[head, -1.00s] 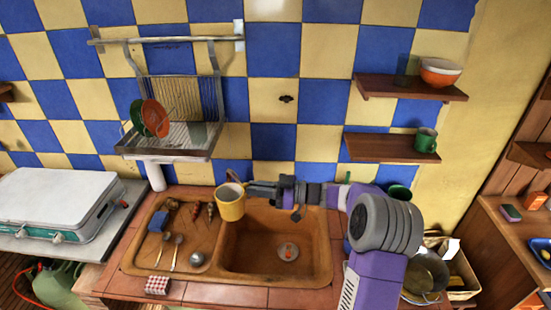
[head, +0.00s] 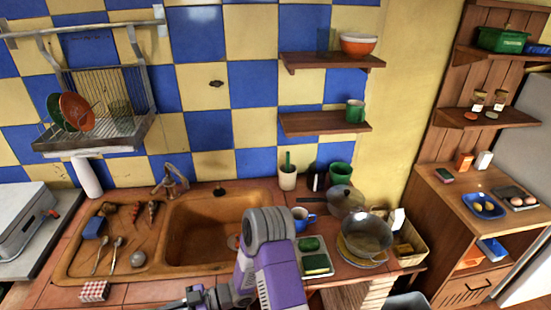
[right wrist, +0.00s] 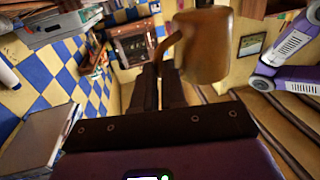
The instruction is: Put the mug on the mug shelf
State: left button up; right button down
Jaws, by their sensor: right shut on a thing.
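The yellow mug (right wrist: 206,46) shows large in the right wrist view, its handle at the fingertips of my right gripper (right wrist: 161,72). The gripper is shut on the handle. In the head view part of the right gripper shows at the bottom edge, and the mug is out of the picture. The lower wooden wall shelf (head: 318,124) bears a green mug (head: 355,111) near its right end, and its left part is bare. I take it as the mug shelf. My left gripper is in neither view.
An upper shelf (head: 328,62) with an orange bowl (head: 358,44) hangs above the lower one. The sink (head: 205,232) is left of my arm.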

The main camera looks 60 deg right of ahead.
aim_at(304, 124)
jog(key=u, duration=0.45)
jog(key=k, duration=1)
jog(key=z, duration=0.4)
jog(key=i, duration=0.75)
jog(key=z, duration=1)
jog(key=i, duration=0.25)
jog(key=z, duration=0.15)
